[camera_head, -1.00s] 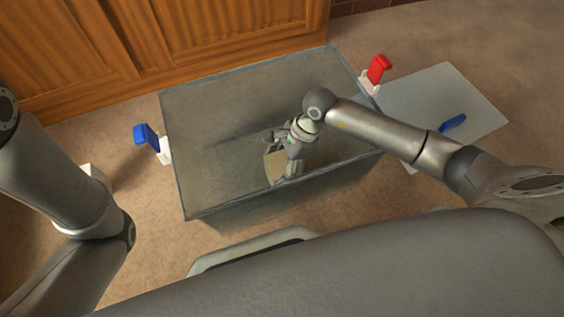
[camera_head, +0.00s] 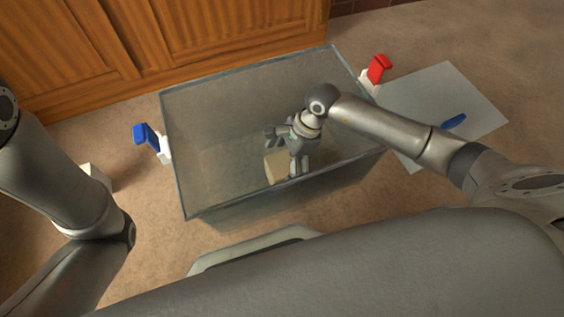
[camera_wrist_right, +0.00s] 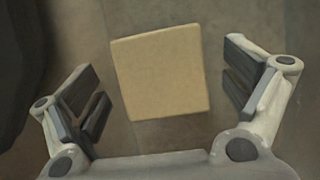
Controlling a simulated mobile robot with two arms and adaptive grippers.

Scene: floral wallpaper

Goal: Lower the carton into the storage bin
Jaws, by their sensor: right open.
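The carton (camera_head: 277,165) is a tan box inside the storage bin (camera_head: 215,120), towards its near side. The bin is a large see-through grey box on the floor. My right gripper (camera_head: 283,152) reaches down into the bin over the carton and partly hides it. In the right wrist view the carton (camera_wrist_right: 160,72) shows between the spread fingers of the right gripper (camera_wrist_right: 165,95), with a gap on both sides. I cannot tell for certain whether the carton rests on the bin floor. My left arm shows at the left, but its gripper is out of view.
A blue handle-like piece (camera_head: 146,136) on a white base stands left of the bin, and a red one (camera_head: 379,69) stands at its right. A pale sheet (camera_head: 435,105) with a blue object (camera_head: 454,121) lies right. A wooden cabinet (camera_head: 200,40) stands behind the bin.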

